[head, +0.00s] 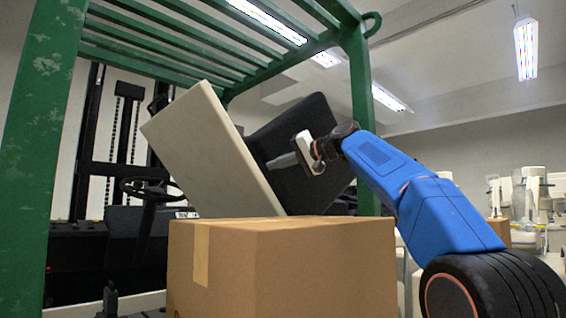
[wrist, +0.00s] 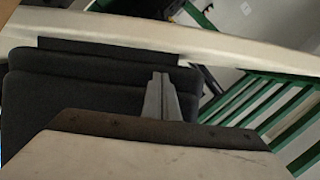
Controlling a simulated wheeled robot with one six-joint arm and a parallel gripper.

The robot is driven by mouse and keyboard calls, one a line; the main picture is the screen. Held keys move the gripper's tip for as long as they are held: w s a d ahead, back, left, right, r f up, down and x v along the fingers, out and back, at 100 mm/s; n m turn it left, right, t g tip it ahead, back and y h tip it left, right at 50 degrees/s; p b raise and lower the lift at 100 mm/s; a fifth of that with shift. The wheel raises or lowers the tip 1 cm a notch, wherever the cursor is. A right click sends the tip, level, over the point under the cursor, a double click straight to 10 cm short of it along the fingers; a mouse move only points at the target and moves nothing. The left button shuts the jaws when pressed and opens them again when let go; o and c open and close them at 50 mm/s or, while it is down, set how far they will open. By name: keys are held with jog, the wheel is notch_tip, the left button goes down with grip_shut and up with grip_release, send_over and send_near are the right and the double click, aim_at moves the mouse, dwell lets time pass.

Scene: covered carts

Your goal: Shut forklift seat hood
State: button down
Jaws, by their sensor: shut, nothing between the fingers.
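The forklift seat hood (head: 205,150) is a cream panel standing tilted up, raised open behind a cardboard box. The black seat (head: 312,115) is fixed to its right side and tilts with it. My gripper (head: 270,163) is shut and empty, reaching in from the right in front of the seat, with its tips pointing left near the hood's edge. In the wrist view, my shut fingers (wrist: 160,78) point toward the cream hood (wrist: 170,38), with the dark seat (wrist: 75,95) to their left. I cannot tell whether the tips touch anything. The box hides the hood's lower end.
The cardboard box (head: 285,270) stands in front of the hood. The green overhead guard (head: 362,110) has a post right of the seat and another (head: 45,150) at the left. The steering wheel (head: 150,190) and black mast are left of the hood. Desks stand at the far right.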

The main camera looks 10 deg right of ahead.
aim_at(256, 182)
jog(key=shift+s+a+f, duration=1)
jog(key=shift+a+f, duration=0.05)
jog(key=shift+a, duration=0.1)
jog(key=shift+n, duration=0.6)
jog(key=s+a+f, duration=0.1)
jog(key=a+f, duration=0.1)
jog(key=s+a+f, duration=0.2)
jog(key=shift+s+a+f, duration=0.15)
jog(key=shift+a+f, duration=0.1)
jog(key=shift+f, duration=0.1)
jog(key=shift+r, duration=0.1)
